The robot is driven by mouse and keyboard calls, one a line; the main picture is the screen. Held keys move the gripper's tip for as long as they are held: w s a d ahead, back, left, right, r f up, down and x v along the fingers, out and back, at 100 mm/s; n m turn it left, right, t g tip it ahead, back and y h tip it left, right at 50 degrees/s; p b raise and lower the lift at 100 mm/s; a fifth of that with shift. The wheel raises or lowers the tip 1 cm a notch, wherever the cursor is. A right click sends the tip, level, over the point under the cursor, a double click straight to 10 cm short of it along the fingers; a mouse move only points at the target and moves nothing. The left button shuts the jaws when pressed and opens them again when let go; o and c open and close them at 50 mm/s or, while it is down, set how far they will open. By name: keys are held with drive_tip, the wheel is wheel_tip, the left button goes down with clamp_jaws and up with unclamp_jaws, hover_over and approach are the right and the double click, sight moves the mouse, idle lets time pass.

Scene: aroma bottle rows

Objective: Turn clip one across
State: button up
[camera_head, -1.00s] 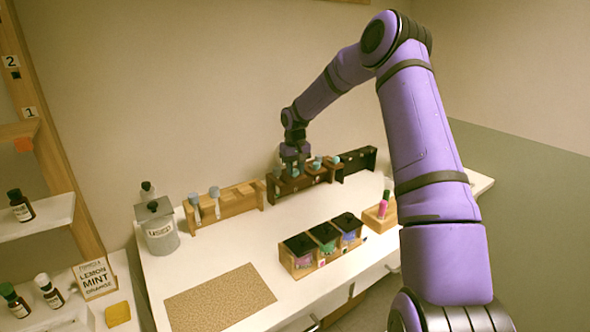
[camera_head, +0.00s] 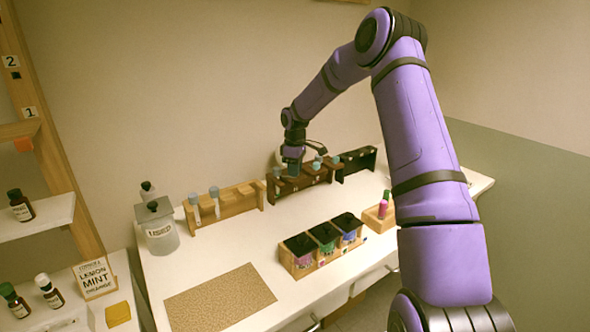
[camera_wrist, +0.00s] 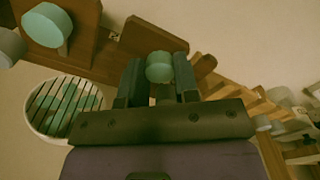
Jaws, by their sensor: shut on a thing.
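In the head view my gripper (camera_head: 292,167) points down at the left end of the dark brown wooden rack (camera_head: 306,183). Two pale teal round knobs (camera_head: 317,163) (camera_head: 335,159) show along the rack to its right. In the wrist view my gripper (camera_wrist: 158,85) is shut on a small teal round knob (camera_wrist: 159,67), with a dark finger on each side. A brown wooden block lies behind that knob. Another teal knob (camera_wrist: 47,26) sits on a brown block at upper left. The clip's number and its exact turn cannot be read.
A light wood rack (camera_head: 238,197) with grey-capped tubes stands left, a black rack (camera_head: 358,161) right. In front are a wooden box (camera_head: 304,272) of dark-lidded compartments and a small block with a pink bottle (camera_head: 383,209). A cork mat (camera_head: 220,297) lies front left, bare.

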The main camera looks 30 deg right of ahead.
drive_tip(key=n, duration=0.3)
drive_tip(key=shift+n, duration=2.1)
drive_tip(key=o, duration=0.9)
wheel_tip(320, 180, up, 11)
drive_tip(key=shift+f, duration=0.1)
